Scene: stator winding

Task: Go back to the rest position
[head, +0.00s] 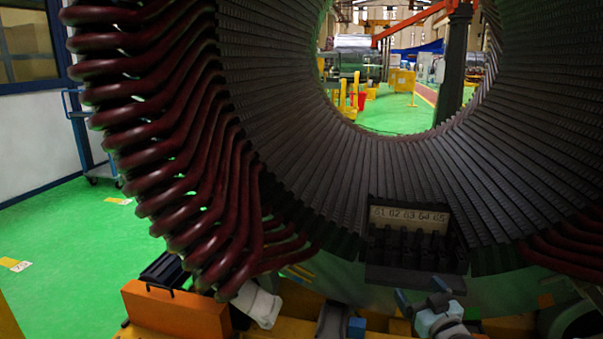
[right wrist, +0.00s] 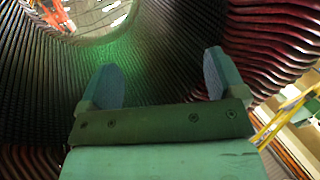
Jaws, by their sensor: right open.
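The large dark stator ring (head: 340,175) fills most of the head view, with dark red winding coils (head: 180,120) along its left side. A dark block with a label reading 61 to 65 (head: 411,217) sits at the ring's lower inner edge. My right gripper (head: 422,293) is low in the head view, just below that block. In the right wrist view its two blue-grey fingers (right wrist: 160,62) are wide apart with nothing between them, facing the ring's inside. Pale and grey parts at the bottom may belong to my left arm; I cannot make out its jaws.
An orange box (head: 177,311) with a black piece on top stands at the lower left. A blue trolley (head: 85,140) is by the wall. Green floor (head: 70,240) is open at left. Red coils (right wrist: 275,50) lie close on the right in the right wrist view.

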